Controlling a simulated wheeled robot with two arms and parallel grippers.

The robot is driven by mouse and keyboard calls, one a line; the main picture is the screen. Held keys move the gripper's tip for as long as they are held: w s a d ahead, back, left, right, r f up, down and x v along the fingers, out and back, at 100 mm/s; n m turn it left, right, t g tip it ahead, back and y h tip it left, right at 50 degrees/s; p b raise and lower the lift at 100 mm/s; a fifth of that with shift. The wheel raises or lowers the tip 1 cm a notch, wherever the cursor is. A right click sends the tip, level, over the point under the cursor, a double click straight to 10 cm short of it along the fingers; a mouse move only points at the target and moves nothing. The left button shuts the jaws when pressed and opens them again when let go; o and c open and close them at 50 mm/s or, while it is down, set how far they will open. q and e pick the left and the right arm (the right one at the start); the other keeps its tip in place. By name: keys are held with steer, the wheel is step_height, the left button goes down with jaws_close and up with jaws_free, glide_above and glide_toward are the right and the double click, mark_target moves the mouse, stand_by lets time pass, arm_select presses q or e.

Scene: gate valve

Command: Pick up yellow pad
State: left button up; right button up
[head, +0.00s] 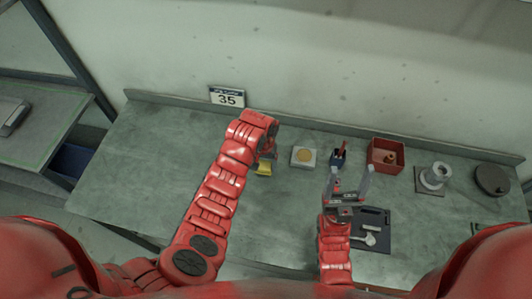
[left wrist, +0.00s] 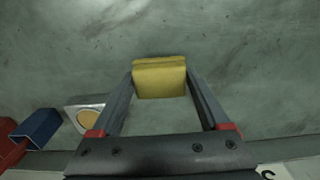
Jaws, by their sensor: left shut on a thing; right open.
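The yellow pad (head: 264,169) is a small yellow block at the tip of my left gripper (head: 267,160), near the middle of the bench. In the left wrist view the pad (left wrist: 159,78) sits between the two fingertips of the left gripper (left wrist: 160,85), which is shut on it. I cannot tell whether the pad touches the bench. My right gripper (head: 348,182) is open and empty, with its fingers apart above the bench near a black tray.
Right of the pad stands a white box with a yellow disc (head: 304,157). Beyond are a blue holder (head: 338,159), a red bin (head: 385,155), a grey valve part (head: 434,178) and a dark round object (head: 492,179). A black tray (head: 374,243) lies in front. The bench's left part is clear.

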arm_select(q)
steer(key=s, duration=0.3)
steer(key=s+a, duration=0.1)
steer(key=s, duration=0.2)
steer(key=s+a, duration=0.1)
steer(key=s, duration=0.2)
steer(key=shift+r, duration=0.4)
steer(key=o, duration=0.7)
steer(key=c, duration=0.4)
